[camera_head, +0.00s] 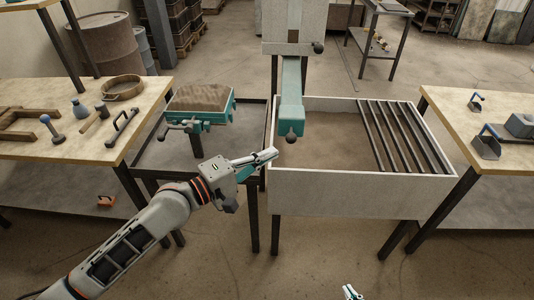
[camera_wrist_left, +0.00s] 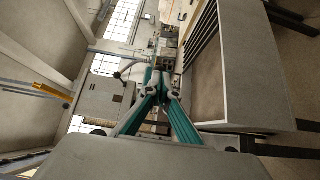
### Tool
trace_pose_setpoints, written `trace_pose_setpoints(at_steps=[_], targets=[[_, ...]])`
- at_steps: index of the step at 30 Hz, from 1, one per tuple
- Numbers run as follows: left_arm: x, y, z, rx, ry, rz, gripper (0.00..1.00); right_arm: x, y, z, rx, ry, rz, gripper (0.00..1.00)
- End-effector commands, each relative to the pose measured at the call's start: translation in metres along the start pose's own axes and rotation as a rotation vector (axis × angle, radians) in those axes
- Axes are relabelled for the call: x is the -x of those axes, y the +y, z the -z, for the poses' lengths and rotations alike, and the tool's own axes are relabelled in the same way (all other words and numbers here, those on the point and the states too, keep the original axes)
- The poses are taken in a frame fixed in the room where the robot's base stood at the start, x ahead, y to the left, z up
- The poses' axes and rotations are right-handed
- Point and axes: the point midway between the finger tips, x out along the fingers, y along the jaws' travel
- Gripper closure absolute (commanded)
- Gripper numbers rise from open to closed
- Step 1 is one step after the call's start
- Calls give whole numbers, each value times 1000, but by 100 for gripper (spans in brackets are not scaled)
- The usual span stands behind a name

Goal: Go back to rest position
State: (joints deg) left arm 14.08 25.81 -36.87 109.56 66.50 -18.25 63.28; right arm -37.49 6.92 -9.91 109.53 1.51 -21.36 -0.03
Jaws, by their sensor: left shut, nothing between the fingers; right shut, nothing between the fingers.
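My left gripper (camera_head: 266,157) is shut and empty. In the head view it hovers in front of the left edge of the large grey box, with its arm coming in from the lower left. Its closed teal fingers also show in the left wrist view (camera_wrist_left: 159,90). My right gripper (camera_head: 350,292) shows only as a small tip at the bottom edge of the head view, shut, with nothing seen in it; its arm is out of view.
The large grey box (camera_head: 345,195) holds sand and a rack of dark bars at its right. A sand-filled teal mould (camera_head: 213,117) stands left. Workbenches with tools stand at the left (camera_head: 90,150) and right (camera_head: 507,165). Floor in front is clear.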

Motion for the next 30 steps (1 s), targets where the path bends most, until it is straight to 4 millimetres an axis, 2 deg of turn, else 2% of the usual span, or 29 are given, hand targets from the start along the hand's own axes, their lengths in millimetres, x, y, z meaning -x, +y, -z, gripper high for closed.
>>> trace_pose_setpoints(at_steps=[13, 17, 20, 23, 26, 29, 30], targets=[[0, -1, 0, -3, 2, 1, 100, 0, -4, 3, -6, 6, 5, 100], [6, -17, 0, -63, 29, 20, 100, 0, -3, 3, -6, 6, 3, 100], [20, -50, 1, -193, 81, 67, 100, 0, -2, 3, -5, 6, 2, 100], [46, -96, 1, -383, 146, 158, 100, 0, -1, 2, -1, 5, 1, 100], [80, -146, 1, -590, 191, 287, 100, 0, 1, 2, 3, 5, 0, 100], [122, -196, -4, -794, 203, 444, 100, 0, 2, 2, 5, 4, 0, 100], [142, -216, -7, -875, 196, 513, 100, 0, 2, 1, 5, 4, 0, 100]])
